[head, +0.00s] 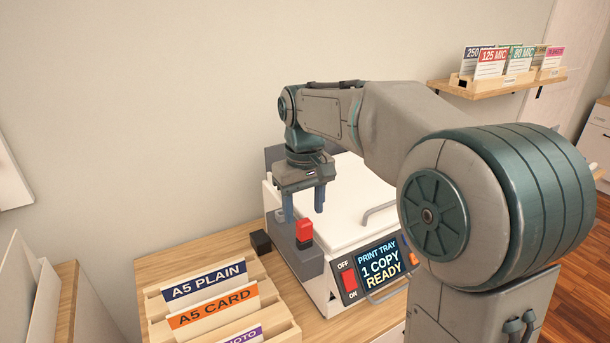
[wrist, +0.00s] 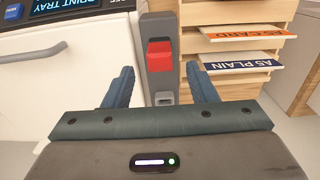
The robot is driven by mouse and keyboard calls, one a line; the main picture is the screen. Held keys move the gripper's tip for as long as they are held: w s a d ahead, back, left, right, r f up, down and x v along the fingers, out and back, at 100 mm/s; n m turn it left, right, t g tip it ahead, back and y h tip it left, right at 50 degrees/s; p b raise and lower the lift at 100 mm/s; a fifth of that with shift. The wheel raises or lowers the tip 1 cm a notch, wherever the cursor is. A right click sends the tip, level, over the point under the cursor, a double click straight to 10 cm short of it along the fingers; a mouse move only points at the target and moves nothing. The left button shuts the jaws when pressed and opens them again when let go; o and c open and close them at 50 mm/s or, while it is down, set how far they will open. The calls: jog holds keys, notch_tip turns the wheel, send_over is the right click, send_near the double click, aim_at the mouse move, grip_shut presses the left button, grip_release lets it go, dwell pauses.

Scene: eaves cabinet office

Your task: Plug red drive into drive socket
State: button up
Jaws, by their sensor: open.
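The red drive (head: 304,231) stands upright on a grey block (head: 301,262) at the printer's left side. In the wrist view the red drive (wrist: 160,58) sits on the long grey block, between my fingertips in the picture. A small light-framed slot (wrist: 164,98), which looks like the drive socket, shows on the same block nearer my palm. My gripper (head: 305,211) is open and empty, pointing down just above the drive, with a finger to each side. It also shows in the wrist view (wrist: 160,72). I cannot tell how deep the drive's lower end sits.
The white printer (head: 340,190) with its lit panel (head: 381,263) and red switch (head: 349,280) stands just right of the block. A wooden paper rack (head: 195,312) is at front left. A small black box (head: 261,243) lies beside the block. The wall is behind.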

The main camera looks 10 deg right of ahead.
aim_at(304, 221)
notch_tip(304, 221, up, 9)
jog(key=shift+p, duration=0.4)
jog(key=s+d+f+m+t, duration=0.1)
jog(key=s+d+f, duration=0.3)
jog(key=s+f, duration=0.4)
jog(key=s+d+f+m+t, duration=0.1)
jog(key=s+d+f+m, duration=0.2)
jog(key=s+f, duration=0.5)
jog(key=s+d, duration=0.1)
jog(key=s, duration=0.2)
jog(key=shift+s+d+m+t, duration=0.25)
jog(key=shift+m+t, duration=0.15)
